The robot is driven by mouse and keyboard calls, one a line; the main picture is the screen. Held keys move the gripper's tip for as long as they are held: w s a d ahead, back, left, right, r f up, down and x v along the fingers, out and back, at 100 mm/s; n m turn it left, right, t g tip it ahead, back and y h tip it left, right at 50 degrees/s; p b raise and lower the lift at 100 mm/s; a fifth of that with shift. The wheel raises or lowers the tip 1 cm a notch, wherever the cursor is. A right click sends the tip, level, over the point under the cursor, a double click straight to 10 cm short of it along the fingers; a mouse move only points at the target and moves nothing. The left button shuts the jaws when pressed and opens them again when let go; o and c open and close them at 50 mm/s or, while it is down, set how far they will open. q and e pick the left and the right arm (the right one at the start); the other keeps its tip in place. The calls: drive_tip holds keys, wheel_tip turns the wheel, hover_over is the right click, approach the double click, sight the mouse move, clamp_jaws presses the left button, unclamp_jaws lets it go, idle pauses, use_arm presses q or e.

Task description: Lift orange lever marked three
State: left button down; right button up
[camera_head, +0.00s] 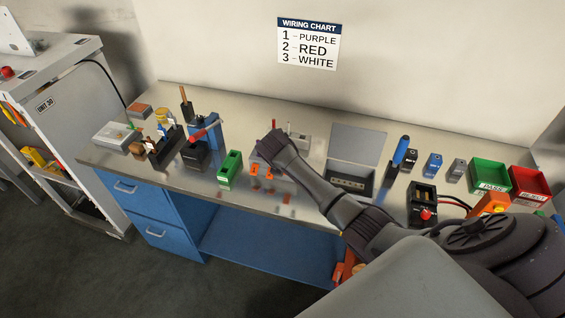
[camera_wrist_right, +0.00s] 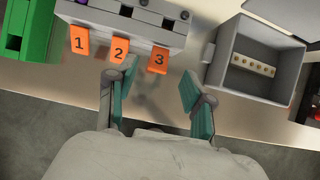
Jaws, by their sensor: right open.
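A grey dispenser block (camera_wrist_right: 125,22) carries three orange levers along its front edge, each with a black number. The lever marked 3 (camera_wrist_right: 159,60) is the rightmost, beside the lever marked 2 (camera_wrist_right: 119,50) and the lever marked 1 (camera_wrist_right: 79,40). My right gripper (camera_wrist_right: 158,76) is open and empty in the wrist view, its fingertips on either side of lever 3 and slightly below it in the picture. Contact cannot be told. In the head view my right gripper (camera_head: 270,147) covers much of the block; two orange levers (camera_head: 261,171) show beside it. My left gripper is out of view.
A green box (camera_head: 230,168) stands just left of the dispenser. An open grey box (camera_wrist_right: 255,60) with a row of terminals stands close on the right. The bench's front edge runs just below the levers. Tools, a green bin (camera_head: 489,174) and a red bin (camera_head: 530,183) stand farther off.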

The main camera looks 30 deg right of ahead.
drive_tip(key=v, duration=0.6)
drive_tip(key=shift+r, duration=0.2)
drive_tip(key=shift+s+a, duration=0.15)
